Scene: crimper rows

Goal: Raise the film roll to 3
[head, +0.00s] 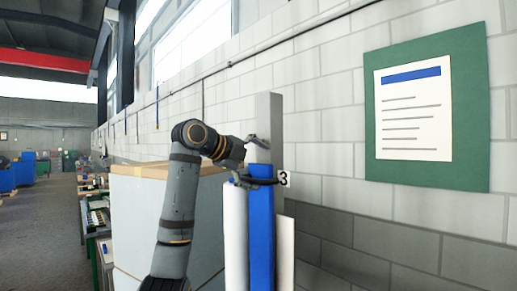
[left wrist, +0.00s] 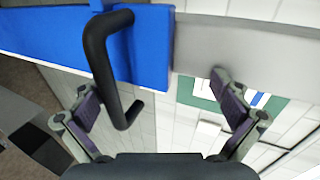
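A blue carriage (head: 261,235) sits on an upright grey post (head: 268,115), with a white roll-like upright piece (head: 235,235) beside it; I cannot tell for sure which part is the film roll. A black bar handle (head: 262,181) on the carriage is about level with the label 3 (head: 285,179). My left gripper (head: 252,162) is at the handle. In the left wrist view its fingers (left wrist: 152,88) are spread apart, with the black handle (left wrist: 105,70) between them, nearer the left finger and not clamped. The blue carriage (left wrist: 150,45) ends beside bare grey post there. My right gripper is not in view.
A green board with a white sheet (head: 413,110) hangs on the block wall at right. Large pale boxes (head: 130,215) stand behind my left arm. The floor aisle (head: 45,220) at left is open.

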